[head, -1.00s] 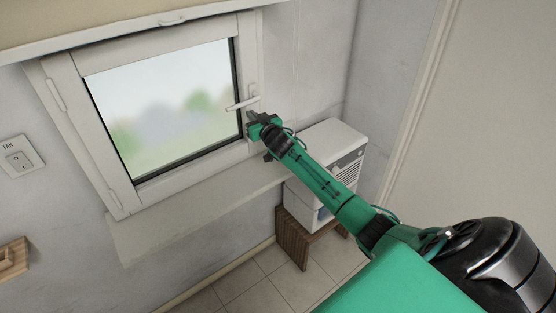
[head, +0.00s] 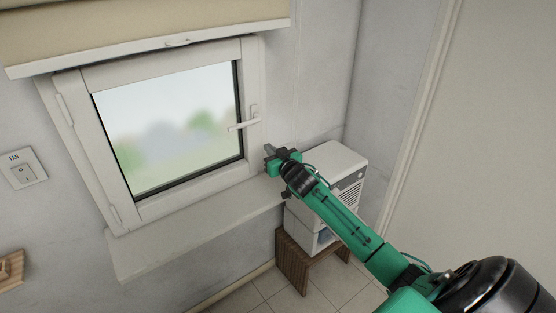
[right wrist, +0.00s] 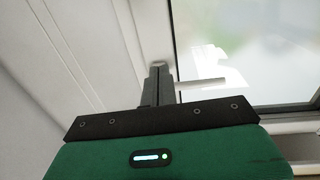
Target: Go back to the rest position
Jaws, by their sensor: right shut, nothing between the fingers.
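My right gripper (head: 269,149) is shut and empty in the head view. It is below and to the right of the white window handle (head: 244,125), apart from it, in front of the right side of the window frame. The handle lies roughly level and points left. In the right wrist view the shut fingers (right wrist: 158,84) point up the picture, and the handle (right wrist: 205,83) shows just right of them. The window (head: 170,130) looks closed in its frame. My left gripper is in neither view.
A white appliance (head: 335,165) stands on a small wooden stool (head: 293,263) beneath my right arm. A window sill (head: 190,231) juts out below the window. A fan switch (head: 24,169) is on the wall at left. A beige blind (head: 130,28) hangs above.

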